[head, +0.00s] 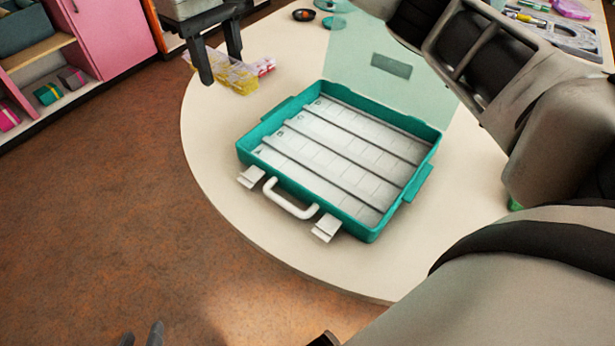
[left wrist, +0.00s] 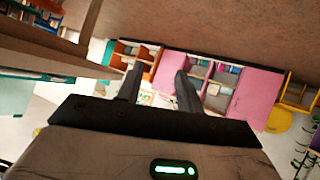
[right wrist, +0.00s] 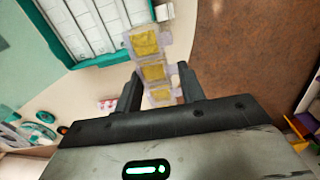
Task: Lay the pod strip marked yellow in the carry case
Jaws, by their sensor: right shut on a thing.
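The teal carry case (head: 373,232) stands open on the cream table, with long white lanes divided by grey ribs. Its lanes look empty. It also shows in the right wrist view (right wrist: 104,60). My right gripper (head: 218,68) is beyond the case's far left corner. It is shut on a clear pod strip with yellow beads (right wrist: 152,70), which also shows in the head view (head: 232,78). The strip is apart from the case; any written mark is unreadable. My left gripper (left wrist: 158,88) is open and empty, and only its fingertips show at the head view's bottom edge (head: 141,338).
The case's see-through lid (head: 345,50) is raised at the back. White latches and a handle (head: 290,200) face the table's front edge. A pink-and-white item (head: 265,66) lies near the held strip. Small dishes (head: 304,15) sit at the back. My right arm covers the right side.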

